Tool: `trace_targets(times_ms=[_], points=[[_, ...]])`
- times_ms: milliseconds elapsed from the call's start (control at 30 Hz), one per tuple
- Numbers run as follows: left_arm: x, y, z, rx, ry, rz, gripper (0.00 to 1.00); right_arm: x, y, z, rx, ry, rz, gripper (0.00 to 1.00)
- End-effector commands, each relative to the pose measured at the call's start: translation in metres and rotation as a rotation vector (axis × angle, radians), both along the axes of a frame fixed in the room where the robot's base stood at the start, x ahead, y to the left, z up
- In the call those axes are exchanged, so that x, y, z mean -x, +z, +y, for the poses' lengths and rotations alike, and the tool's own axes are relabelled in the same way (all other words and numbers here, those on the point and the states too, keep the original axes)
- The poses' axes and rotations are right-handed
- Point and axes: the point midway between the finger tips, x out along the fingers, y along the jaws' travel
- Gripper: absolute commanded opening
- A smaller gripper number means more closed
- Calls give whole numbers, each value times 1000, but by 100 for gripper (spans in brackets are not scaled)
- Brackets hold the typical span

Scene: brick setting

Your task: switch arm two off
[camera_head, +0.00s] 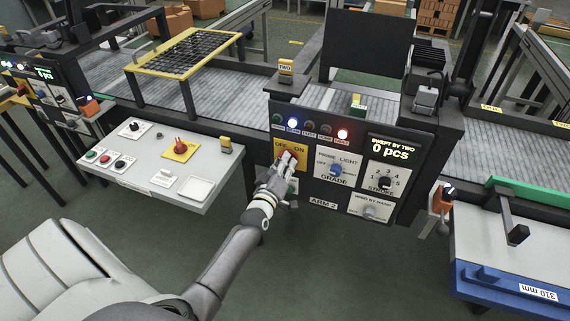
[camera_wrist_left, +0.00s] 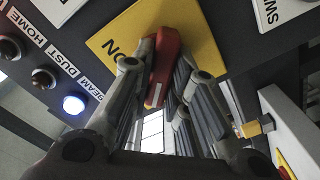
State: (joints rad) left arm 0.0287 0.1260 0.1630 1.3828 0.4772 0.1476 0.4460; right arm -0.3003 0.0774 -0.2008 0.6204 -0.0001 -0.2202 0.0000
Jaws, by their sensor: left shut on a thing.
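The ARM 2 panel (camera_head: 324,204) stands in the middle of the head view. Its yellow OFF/ON plate (camera_head: 281,146) carries a red switch handle (camera_head: 290,154). My left gripper (camera_head: 285,162) reaches up from below and is shut on this handle, hiding much of it. In the left wrist view the red handle (camera_wrist_left: 165,62) sits between the two fingers of my left gripper (camera_wrist_left: 163,80), against the yellow plate (camera_wrist_left: 118,42) near the word ON. The handle's exact setting is hard to tell. My right gripper is not in view.
A blue GRADE knob (camera_head: 336,169) and a STROKE dial (camera_head: 384,180) are to the right. A side console (camera_head: 205,201) with another red knob (camera_head: 180,146) stands left. The display reads 0 pcs.

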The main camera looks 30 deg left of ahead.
Motion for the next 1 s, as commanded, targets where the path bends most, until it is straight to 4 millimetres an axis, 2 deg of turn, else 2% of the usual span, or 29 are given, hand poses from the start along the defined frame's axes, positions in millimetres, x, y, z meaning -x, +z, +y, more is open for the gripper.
trace_targets(times_ms=[167, 200, 367, 767, 867, 1000], points=[[0, -1, 0, 6, 0, 1, 0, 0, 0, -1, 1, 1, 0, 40], [0, -1, 0, 6, 0, 1, 19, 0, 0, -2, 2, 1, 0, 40], [0, -1, 0, 4, 1, 1, 38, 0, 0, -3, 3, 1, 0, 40], [5, -1, -2, 2, 0, 1, 38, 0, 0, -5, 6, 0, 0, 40], [17, -2, -5, 4, 0, 2, 38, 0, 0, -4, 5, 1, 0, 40], [41, -2, -10, 3, 0, 2, 38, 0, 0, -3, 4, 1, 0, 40]])
